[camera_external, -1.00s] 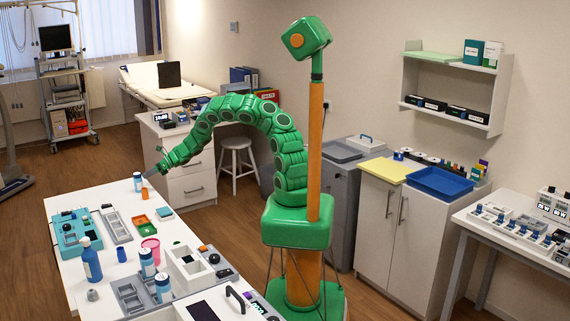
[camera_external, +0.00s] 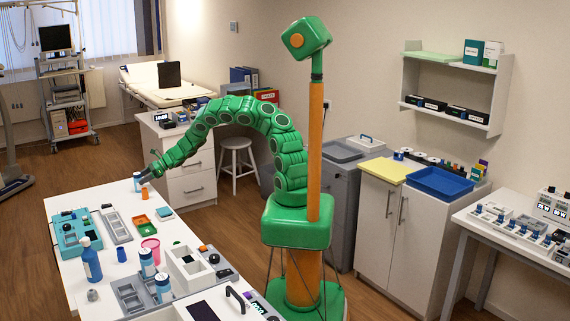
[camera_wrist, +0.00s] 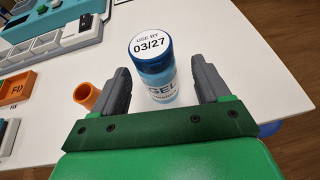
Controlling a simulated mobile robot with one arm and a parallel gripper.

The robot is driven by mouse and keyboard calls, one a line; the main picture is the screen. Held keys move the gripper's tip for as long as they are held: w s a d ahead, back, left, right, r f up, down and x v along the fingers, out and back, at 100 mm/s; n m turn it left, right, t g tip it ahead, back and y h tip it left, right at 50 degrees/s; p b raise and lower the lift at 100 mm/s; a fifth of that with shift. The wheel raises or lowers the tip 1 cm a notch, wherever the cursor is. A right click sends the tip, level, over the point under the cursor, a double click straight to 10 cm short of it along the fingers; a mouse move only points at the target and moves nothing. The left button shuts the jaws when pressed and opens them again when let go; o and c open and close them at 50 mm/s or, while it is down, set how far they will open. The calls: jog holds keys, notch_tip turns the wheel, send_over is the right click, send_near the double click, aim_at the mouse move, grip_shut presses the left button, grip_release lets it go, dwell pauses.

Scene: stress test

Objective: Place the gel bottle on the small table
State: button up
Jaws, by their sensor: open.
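The gel bottle (camera_wrist: 158,82) is light blue with a darker blue cap, a white top reading "USE BY 03/27" and a label reading "GEL". It stands upright on the white table (camera_external: 85,207), near its far end, and shows small in the external view (camera_external: 138,181). My gripper (camera_wrist: 168,82) is open, with one grey finger on each side of the bottle; whether either finger touches it I cannot tell. In the external view my gripper (camera_external: 146,178) is low over the table at the bottle. I cannot tell which surface is the small table.
An orange tray (camera_wrist: 16,90) and a grey tray (camera_wrist: 45,47) are further left. Similar bottles (camera_external: 147,262) and a blue spray bottle (camera_external: 91,261) stand nearer the table's front. The tabletop beyond the gel bottle is clear.

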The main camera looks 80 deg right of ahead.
aim_at(135, 183)
jog(key=shift+x, duration=2.35)
jog(key=shift+s+a+f, duration=0.1)
jog(key=shift+s+f, duration=0.05)
jog(key=c, duration=1.2)
